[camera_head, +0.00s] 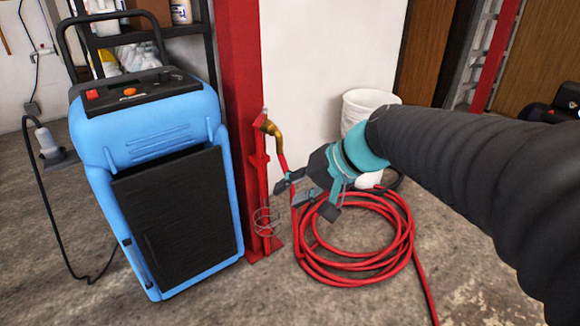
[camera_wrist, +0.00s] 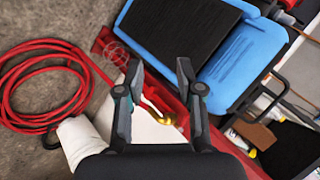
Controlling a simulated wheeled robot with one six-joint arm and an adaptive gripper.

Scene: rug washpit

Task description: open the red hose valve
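A red standpipe (camera_head: 263,190) runs up the front of a red post. A brass elbow (camera_head: 270,128) sits at its top, with the red hose leading down from it. A thin grey wire-like ring (camera_head: 266,221) shows low on the pipe, and also in the wrist view (camera_wrist: 117,54). I cannot tell which part is the valve's handle. My gripper (camera_head: 305,197) is open and empty, to the right of the pipe and below the elbow.
A blue machine (camera_head: 150,125) stands close left of the red post (camera_head: 238,80). A coiled red hose (camera_head: 355,270) lies on the floor under my gripper. A white bucket (camera_head: 368,103) is behind my arm. Bare concrete floor lies in front.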

